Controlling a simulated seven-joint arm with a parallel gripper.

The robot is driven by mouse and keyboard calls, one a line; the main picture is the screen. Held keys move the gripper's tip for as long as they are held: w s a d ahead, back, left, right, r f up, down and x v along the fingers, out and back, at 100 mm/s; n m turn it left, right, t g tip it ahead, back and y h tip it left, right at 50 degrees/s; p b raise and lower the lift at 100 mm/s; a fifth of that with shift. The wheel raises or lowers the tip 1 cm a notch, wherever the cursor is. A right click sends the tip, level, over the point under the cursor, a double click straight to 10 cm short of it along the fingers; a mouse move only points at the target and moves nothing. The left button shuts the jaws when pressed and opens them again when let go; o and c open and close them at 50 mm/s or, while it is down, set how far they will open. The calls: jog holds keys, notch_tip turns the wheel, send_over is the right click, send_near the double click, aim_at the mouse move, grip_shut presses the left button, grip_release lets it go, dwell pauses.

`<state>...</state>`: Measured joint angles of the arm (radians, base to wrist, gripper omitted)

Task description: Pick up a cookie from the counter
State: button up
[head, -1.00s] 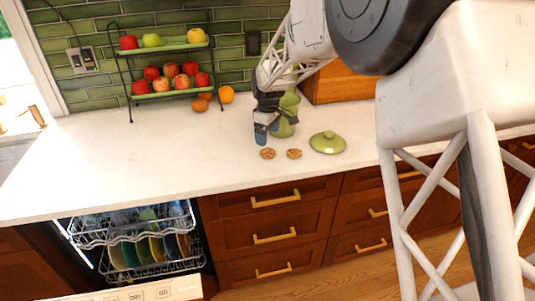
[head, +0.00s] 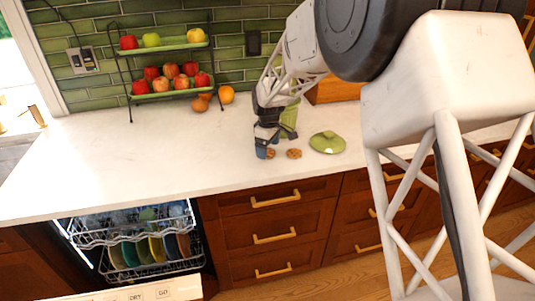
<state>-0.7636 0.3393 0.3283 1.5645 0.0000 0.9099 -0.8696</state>
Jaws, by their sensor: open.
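Two brown cookies lie on the white counter near its front edge. The right cookie (head: 294,154) is in plain view. The left cookie (head: 271,154) is partly hidden by my gripper. My gripper (head: 267,150) points down, open, with its blue-tipped fingers low at the left cookie. I cannot tell whether the fingers touch the cookie or the counter. No cookie is seen lifted.
A green jar (head: 290,117) stands behind my gripper. A two-tier fruit rack (head: 131,76) stands at the back left. The counter (head: 150,150) left of the gripper is clear. An open dishwasher rack (head: 130,235) holds dishes below.

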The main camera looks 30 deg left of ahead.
jog(key=shift+f, duration=0.75)
jog(key=c, duration=0.7)
